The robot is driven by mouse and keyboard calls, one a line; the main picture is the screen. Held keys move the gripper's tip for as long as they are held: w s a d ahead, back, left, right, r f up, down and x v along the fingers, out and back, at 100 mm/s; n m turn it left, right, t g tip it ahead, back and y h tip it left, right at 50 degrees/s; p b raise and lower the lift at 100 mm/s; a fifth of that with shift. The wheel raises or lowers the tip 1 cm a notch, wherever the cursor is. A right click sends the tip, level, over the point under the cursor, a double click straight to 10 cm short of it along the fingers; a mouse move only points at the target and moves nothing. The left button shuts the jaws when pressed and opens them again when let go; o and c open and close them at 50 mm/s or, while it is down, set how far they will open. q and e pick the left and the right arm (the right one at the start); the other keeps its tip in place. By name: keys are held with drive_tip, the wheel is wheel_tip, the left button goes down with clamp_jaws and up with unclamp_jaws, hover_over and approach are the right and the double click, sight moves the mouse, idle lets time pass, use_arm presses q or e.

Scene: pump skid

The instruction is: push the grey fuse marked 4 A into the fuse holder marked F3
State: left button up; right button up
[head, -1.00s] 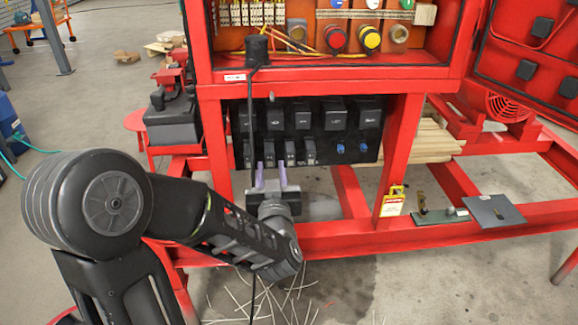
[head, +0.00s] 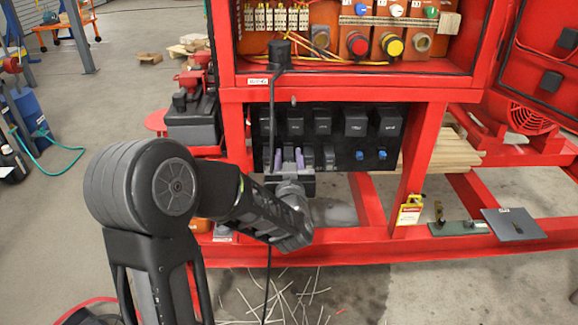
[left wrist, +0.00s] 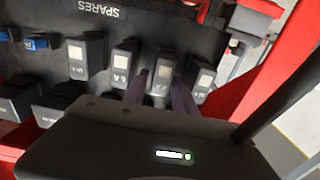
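My left gripper (head: 289,157) is at the lower row of the black panel (head: 342,163) under the red cabinet. Its two purple fingers stand apart on either side of one dark fuse with a pale label (left wrist: 163,73); I cannot tell whether they touch it. Its marking is too small to read surely, so I cannot confirm 4 A. Similar fuses sit beside it, one (left wrist: 202,80) on the right and others (left wrist: 123,63) on the left in the left wrist view. Larger black holders (head: 322,123) form the upper row; F3 cannot be picked out. My right gripper is not in view.
Two blue pieces (head: 382,155) sit at the lower row's right end. A black cable hangs before the panel. Red frame posts (head: 418,150) flank it.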

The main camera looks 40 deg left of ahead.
sight(289, 160)
use_arm(q)
drive_tip(key=shift+w+a, duration=0.2)
drive_tip(key=shift+w, duration=0.1)
drive_tip(key=shift+c, duration=0.4)
clamp_jaws()
idle(0.3)
drive_tip(key=shift+v, duration=1.65)
idle(1.0)
drive_tip(key=shift+v, duration=1.65)
